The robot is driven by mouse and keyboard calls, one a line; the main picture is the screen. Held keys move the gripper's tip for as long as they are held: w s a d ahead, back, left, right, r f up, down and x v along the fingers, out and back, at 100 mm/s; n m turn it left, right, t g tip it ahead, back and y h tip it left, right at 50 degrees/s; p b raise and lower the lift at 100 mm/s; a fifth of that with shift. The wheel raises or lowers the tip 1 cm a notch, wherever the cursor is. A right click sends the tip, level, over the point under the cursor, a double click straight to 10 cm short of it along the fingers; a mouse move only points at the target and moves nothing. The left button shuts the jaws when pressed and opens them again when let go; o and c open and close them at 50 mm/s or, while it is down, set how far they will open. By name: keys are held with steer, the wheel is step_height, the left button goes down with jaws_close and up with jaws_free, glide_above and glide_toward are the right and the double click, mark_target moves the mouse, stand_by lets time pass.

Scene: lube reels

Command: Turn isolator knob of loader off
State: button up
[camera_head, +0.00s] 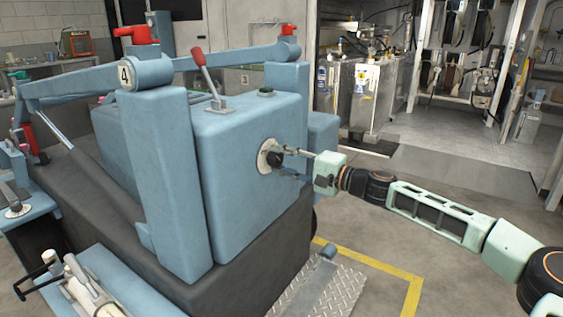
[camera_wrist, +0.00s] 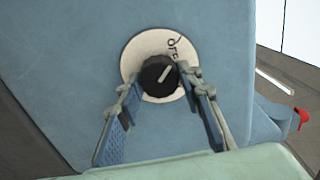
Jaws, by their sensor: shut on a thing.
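The isolator knob (camera_wrist: 157,73) is a round black knob with a light pointer line. In the wrist view the line slants to the upper right. It sits on a round white plate (camera_wrist: 139,47) with dark lettering, partly hidden by a finger. The plate (camera_head: 263,156) is on the end face of the blue loader (camera_head: 245,195). My gripper (camera_wrist: 158,83) has one finger on each side of the knob and is shut on it. In the head view my gripper (camera_head: 281,161) reaches the plate from the right, and the fingers partly cover the knob.
A red-handled lever (camera_head: 205,70) and a dark button (camera_head: 266,92) are on top of the loader. A treaded metal plate (camera_head: 320,290) lies low in front. Open floor lies right of the loader, with a yellow line (camera_head: 385,268). A steel cabinet (camera_head: 365,95) stands behind.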

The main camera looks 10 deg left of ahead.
steer(key=o, duration=1.2)
steer(key=shift+c, duration=0.2)
steer(key=v, duration=1.2)
